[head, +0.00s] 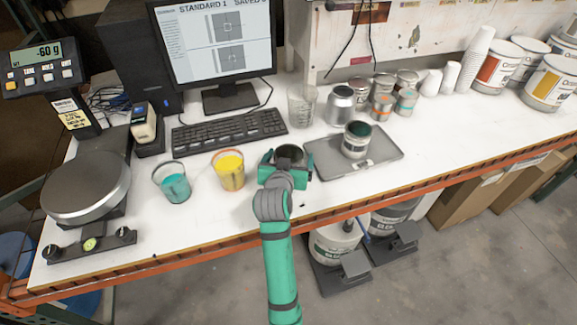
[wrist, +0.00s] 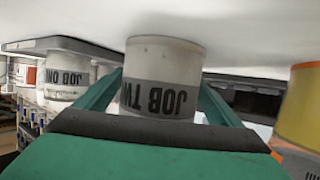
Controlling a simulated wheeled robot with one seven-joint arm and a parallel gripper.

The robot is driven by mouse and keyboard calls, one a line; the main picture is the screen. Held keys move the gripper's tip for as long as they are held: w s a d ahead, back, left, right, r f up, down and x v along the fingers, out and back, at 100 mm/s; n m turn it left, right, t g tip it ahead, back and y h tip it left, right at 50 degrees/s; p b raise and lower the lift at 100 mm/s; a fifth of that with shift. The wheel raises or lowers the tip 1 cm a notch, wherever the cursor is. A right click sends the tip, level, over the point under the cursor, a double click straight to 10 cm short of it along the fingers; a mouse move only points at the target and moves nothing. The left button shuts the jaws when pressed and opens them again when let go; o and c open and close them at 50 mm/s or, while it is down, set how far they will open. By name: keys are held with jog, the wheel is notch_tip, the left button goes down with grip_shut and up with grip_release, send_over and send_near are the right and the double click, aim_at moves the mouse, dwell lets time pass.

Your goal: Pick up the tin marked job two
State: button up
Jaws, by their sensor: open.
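The tin marked job two (wrist: 164,62) is pale with a grey band and appears upside down in the wrist view; the last letter of its label is cut off. It stands on the white bench between the fingers of my open gripper (wrist: 160,92). In the head view its dark top (head: 290,153) shows at my gripper (head: 286,168), which hides most of its side. I cannot tell whether either finger touches it. Another tin, marked job one (head: 356,140), stands on the grey tray; its label shows in the wrist view (wrist: 68,78).
The grey tray (head: 388,157) lies just right of my gripper. A cup of yellow paint (head: 230,170) stands close on the left, with a teal cup (head: 173,183) beyond it. A clear beaker (head: 301,106) and a silver can (head: 341,106) stand behind. The bench's front edge is bare.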

jog(key=shift+s+a, duration=0.1)
jog(key=shift+a, duration=0.1)
jog(key=c, duration=0.6)
jog(key=shift+d, duration=0.1)
jog(key=c, duration=0.5)
jog(key=shift+s+d, duration=0.1)
jog(key=shift+d, duration=0.25)
jog(key=shift+c, duration=0.2)
